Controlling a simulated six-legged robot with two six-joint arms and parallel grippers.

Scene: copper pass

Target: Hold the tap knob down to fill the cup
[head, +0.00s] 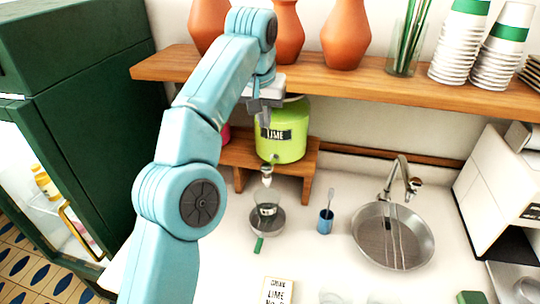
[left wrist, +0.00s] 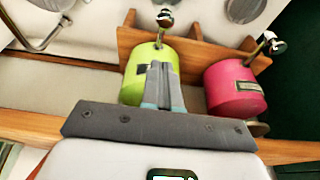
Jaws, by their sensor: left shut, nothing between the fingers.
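The lime-green dispenser (head: 283,140) with a black LIME label stands on a wooden stand, its tap (head: 267,171) at the lower front. A small clear cup (head: 266,198) stands below the tap on a round grey plate (head: 272,225). My left gripper (head: 263,118) is shut and empty, above and in front of the dispenser's upper part, apart from the tap knob. In the left wrist view its closed fingers (left wrist: 161,72) overlap the green dispenser (left wrist: 133,88), and the tap (left wrist: 164,20) shows beyond them. Whether the fingers touch the dispenser is unclear. My right gripper is out of view.
A pink dispenser (left wrist: 233,92) stands beside the green one. A wooden shelf (head: 380,82) with vases and stacked cups runs above. A blue holder (head: 325,226), a sink (head: 408,250) and a LIME card (head: 277,291) are on the counter.

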